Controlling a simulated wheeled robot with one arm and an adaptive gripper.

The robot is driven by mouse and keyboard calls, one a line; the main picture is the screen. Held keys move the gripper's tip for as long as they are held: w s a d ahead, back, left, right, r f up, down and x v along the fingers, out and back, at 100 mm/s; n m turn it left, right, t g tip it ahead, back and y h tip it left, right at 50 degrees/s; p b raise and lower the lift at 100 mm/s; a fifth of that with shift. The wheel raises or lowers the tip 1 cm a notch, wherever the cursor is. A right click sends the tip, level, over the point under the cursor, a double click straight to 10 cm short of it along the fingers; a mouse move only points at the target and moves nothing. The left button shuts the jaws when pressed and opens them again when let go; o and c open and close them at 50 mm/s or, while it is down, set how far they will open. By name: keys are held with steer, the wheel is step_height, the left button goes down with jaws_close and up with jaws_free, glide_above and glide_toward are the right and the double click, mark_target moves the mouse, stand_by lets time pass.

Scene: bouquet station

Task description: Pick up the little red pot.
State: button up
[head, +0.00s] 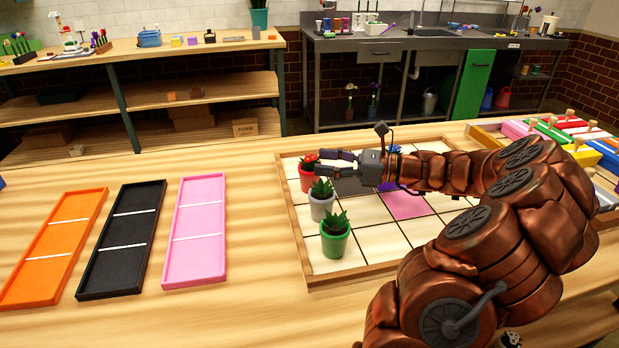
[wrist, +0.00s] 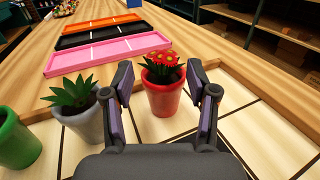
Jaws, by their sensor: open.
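The little red pot (head: 306,182) holds red flowers and stands upright at the far left corner of the tiled board (head: 376,262). In the wrist view the red pot (wrist: 165,97) sits straight ahead, between and slightly beyond my fingertips. My gripper (head: 325,164) is open and empty at the pot, with its fingers on either side. The fingers (wrist: 163,85) show a gap to the pot on both sides. Part of the pot's top is hidden by a finger in the head view.
A grey pot (head: 321,207) stands close beside the red one, and a green pot (head: 335,240) is nearer. Pink (head: 196,252), black (head: 120,250) and orange (head: 50,258) trays lie to the left. A blue flower shows behind my wrist. Bare table lies between board and trays.

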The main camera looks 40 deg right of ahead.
mark_target(316, 161)
steer(key=x, duration=0.4)
steer(key=shift+w+d+f, duration=0.1)
jaws_close()
stand_by(0.3)
